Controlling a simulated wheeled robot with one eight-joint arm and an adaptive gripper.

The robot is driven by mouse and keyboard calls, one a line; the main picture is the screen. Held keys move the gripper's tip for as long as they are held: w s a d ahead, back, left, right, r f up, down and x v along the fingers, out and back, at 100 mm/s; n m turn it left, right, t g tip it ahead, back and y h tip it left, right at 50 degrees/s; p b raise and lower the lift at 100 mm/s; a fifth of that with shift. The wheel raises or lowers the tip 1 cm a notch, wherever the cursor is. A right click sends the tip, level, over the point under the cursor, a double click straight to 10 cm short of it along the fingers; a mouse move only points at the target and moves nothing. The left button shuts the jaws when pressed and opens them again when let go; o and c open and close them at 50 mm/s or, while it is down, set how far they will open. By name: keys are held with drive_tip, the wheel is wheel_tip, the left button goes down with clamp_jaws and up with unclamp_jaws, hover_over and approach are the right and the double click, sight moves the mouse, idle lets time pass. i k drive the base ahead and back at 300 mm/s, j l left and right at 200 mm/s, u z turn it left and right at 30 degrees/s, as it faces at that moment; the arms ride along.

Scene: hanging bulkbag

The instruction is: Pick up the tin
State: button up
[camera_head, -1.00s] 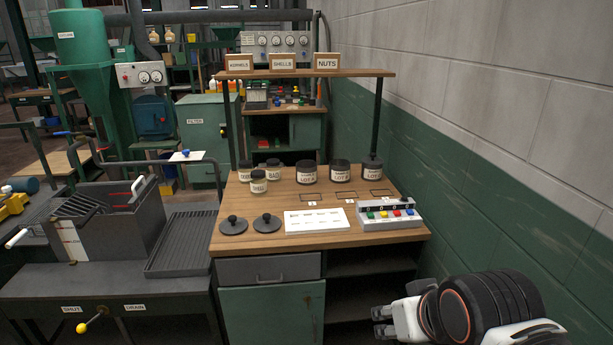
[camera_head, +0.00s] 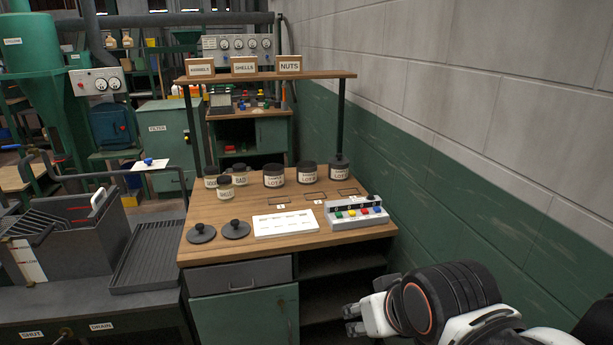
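Three dark tins stand upright towards the back of the wooden bench: one labelled LOT A (camera_head: 273,176), a middle one (camera_head: 307,173) and one at the right by the shelf post (camera_head: 339,169). Smaller dark-lidded jars with pale labels stand left of them, the front one (camera_head: 225,188) clearest. I cannot tell which container the task's tin is. My gripper (camera_head: 353,319) is low in front of the bench's right side, apart from all the tins. Its two fingertips show a small gap, and nothing shows between them.
On the bench top (camera_head: 300,205) lie two dark lids (camera_head: 201,233) (camera_head: 236,229), a white panel (camera_head: 285,223) and a button box (camera_head: 356,212). A shelf (camera_head: 265,76) with signs spans above the tins. A wall (camera_head: 480,190) bounds the right; a grey tray (camera_head: 150,255) lies left.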

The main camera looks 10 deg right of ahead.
sight(273, 174)
drive_tip(key=i+j+z, duration=0.15)
drive_tip(key=z, duration=0.55)
drive_tip(key=i+j+z, duration=0.2)
drive_tip(key=i+j, duration=0.2)
drive_tip(key=j, duration=0.2)
drive_tip(key=i+j, duration=0.2)
drive_tip(key=i+j+z, duration=0.15)
drive_tip(key=j, duration=0.3)
drive_tip(key=i+j+z, duration=0.1)
drive_tip(key=j, duration=0.2)
drive_tip(key=i+j+z, duration=0.1)
drive_tip(key=i+j, duration=0.15)
drive_tip(key=k+j, duration=0.05)
drive_tip(key=j, duration=0.05)
